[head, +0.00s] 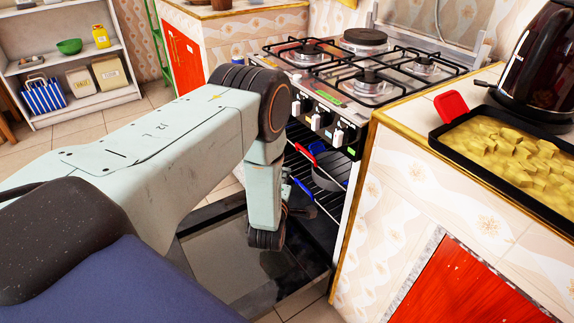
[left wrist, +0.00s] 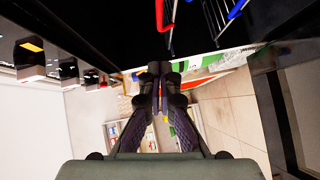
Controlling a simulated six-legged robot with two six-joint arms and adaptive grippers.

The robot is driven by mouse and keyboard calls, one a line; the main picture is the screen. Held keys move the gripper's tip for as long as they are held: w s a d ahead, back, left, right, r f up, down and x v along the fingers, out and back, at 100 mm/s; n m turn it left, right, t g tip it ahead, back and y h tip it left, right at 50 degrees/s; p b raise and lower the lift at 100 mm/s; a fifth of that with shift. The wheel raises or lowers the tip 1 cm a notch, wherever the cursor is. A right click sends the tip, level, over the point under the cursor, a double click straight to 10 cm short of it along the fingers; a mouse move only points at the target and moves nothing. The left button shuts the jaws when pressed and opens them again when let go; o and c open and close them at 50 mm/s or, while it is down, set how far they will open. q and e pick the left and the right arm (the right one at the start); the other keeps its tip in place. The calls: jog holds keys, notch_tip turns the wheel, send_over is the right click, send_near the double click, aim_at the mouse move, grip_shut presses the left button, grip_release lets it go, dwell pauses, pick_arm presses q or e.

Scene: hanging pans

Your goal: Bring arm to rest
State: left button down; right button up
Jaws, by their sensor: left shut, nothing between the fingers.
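My left arm (head: 150,145) comes in from the left in the head view, bends at a dark joint and hangs down in front of the open oven. My left gripper (head: 300,211) is mostly hidden behind the forearm, close to the oven opening. In the left wrist view the two dark fingers (left wrist: 159,72) are together with nothing between them. My right gripper is in neither view.
The stove (head: 365,65) has its oven door (head: 235,265) lowered under my arm. A grey pan (head: 332,170) sits on the oven rack. At right, a counter (head: 400,190) carries a black tray (head: 450,147) of yellow chunks and a kettle (head: 540,60).

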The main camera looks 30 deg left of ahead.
pick_arm(q)
jog(key=s+d+f+m+g+h, duration=0.2)
jog(key=s+d+f+m+g, duration=0.1)
jog(key=s+f+m+g, duration=0.25)
jog(key=s+d+f+m+g+h, duration=0.2)
jog(key=s+d+f+m, duration=0.3)
jog(key=s, duration=0.4)
jog(key=s+d+r+m+g+p, duration=0.1)
jog(key=s+d+r+m+g, duration=0.1)
jog(key=s, duration=0.6)
jog(key=s+d+r+m+g+h+p, duration=0.1)
jog(key=s+d+r+m+g, duration=0.1)
jog(key=s, duration=0.6)
jog(key=s+d+r+m+g+h+p, duration=0.1)
jog(key=s+r+m+g, duration=0.1)
jog(key=s+m, duration=0.4)
jog(key=shift+s+d+g, duration=0.4)
jog(key=shift+s+g, duration=0.35)
jog(key=shift+s, duration=0.4)
